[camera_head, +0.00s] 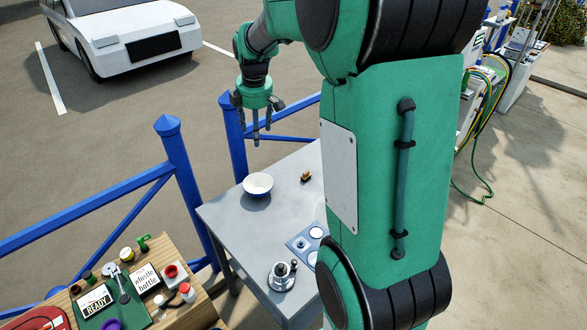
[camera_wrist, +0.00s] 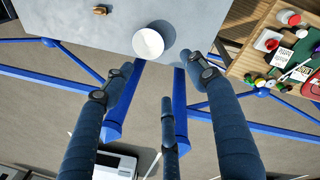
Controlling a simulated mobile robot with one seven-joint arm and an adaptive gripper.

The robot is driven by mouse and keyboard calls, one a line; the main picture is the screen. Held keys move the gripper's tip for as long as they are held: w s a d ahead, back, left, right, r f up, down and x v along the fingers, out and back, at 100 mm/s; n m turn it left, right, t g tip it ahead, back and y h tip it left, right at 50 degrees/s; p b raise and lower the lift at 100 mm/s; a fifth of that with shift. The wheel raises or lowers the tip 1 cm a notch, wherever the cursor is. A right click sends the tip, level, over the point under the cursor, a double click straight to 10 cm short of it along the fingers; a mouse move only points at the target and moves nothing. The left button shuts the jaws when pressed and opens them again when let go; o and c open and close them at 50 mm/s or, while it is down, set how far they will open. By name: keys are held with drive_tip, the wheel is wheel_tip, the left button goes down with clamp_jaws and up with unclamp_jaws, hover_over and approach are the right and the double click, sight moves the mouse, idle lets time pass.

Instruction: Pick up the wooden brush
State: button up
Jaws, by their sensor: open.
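A small brown wooden piece (camera_head: 306,177), which looks like the wooden brush, lies on the grey table (camera_head: 232,215) to the right of a bowl. In the wrist view the same brush (camera_wrist: 101,10) is near the top edge, left of the bowl. My gripper (camera_head: 256,130) hangs with its fingers pointing down, above and beyond the table's far edge near the blue railing. Its fingers (camera_wrist: 160,82) are spread open with nothing between them. The gripper is well apart from the brush. The brush's fine details are too small to tell.
A plate with round wells (camera_head: 303,243) and a metal pot-like item (camera_head: 282,274) are nearer. A blue railing (camera_head: 180,165) runs behind. A cluttered wooden table (camera_head: 160,250) stands at left.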

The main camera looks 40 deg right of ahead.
drive_tip(key=w+d+f+n+g+p, duration=0.15)
drive_tip(key=w+d+f+n, duration=0.35)
drive_tip(key=d+f, duration=0.8)
drive_tip(key=n+p, duration=0.2)
drive_tip(key=n, duration=0.1)
hover_over(306, 175)
drive_tip(key=w, duration=0.2)
wheel_tip(306, 175, down, 14)
drive_tip(key=shift+s+d+g+y, duration=0.25)
drive_tip(key=shift+d+g+y, duration=0.1)
drive_tip(key=shift+d+y, duration=0.05)
drive_tip(key=shift+f, duration=4.25)
drive_tip(key=shift+f, duration=2.6)
